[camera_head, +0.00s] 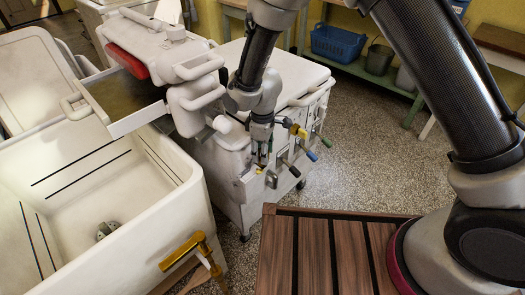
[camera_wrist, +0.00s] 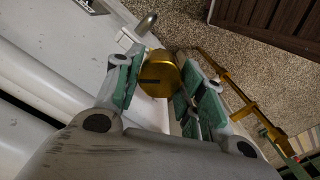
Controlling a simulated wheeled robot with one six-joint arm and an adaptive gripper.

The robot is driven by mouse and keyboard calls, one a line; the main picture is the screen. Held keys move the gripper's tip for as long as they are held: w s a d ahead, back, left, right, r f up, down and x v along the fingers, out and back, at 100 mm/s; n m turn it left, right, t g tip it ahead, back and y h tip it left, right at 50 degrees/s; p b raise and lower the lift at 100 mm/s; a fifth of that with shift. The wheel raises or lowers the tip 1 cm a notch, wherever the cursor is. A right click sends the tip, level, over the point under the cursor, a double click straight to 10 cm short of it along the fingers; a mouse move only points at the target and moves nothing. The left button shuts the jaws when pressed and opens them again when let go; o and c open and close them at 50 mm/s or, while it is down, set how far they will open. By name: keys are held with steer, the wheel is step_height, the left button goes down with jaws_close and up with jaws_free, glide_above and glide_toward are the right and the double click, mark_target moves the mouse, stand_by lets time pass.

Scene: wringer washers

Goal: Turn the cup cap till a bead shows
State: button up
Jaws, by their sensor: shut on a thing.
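The cup cap (camera_wrist: 158,74) is a round brass piece with a short dark mark on its face, seen in the wrist view. My gripper (camera_wrist: 161,80) has its green-padded fingers on either side of the cap, shut on it. In the head view my gripper (camera_head: 262,158) points down at the near corner of the white washer cabinet (camera_head: 226,162). Only a small yellowish bit of the cap shows there, under the fingers. I see no bead at the cap; its far side and underside are hidden.
Several levers with coloured grips (camera_head: 311,154) stick out just right of my gripper. The white tub (camera_head: 195,205) stands at left, with a brass tap (camera_head: 188,250) at its front corner. A slatted wooden deck (camera_head: 310,255) lies at front. Speckled floor is open at right.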

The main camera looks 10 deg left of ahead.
steer(key=shift+m, duration=1.2)
steer(key=o, duration=0.7)
steer(key=shift+o, duration=0.2)
step_height(320, 180, up, 12)
